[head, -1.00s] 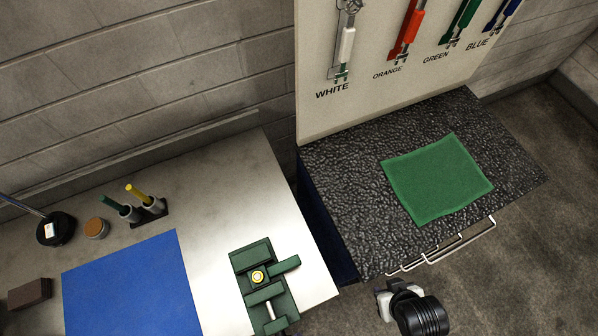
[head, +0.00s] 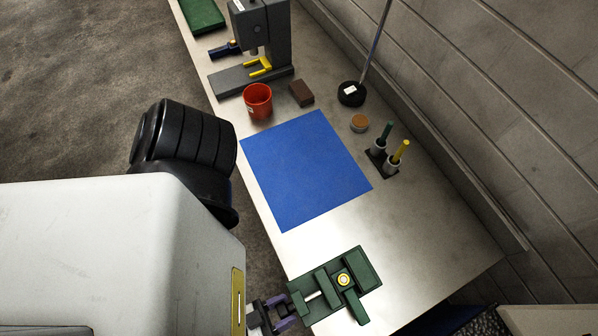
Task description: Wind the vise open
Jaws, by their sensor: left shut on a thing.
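The green vise (head: 368,272) sits on the near part of the metal bench in the head view, with a yellow-ringed round mark on top. A pale screw rod shows between its body and its left-hand part. My left gripper (head: 288,311) is at the vise's left end, beyond the bench edge. It is shut on the vise handle, which is mostly hidden between the fingers. How far the handle is turned cannot be seen. My right gripper is not in view.
A blue mat (head: 305,170) lies on the bench. Bare bench lies right of the vise.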

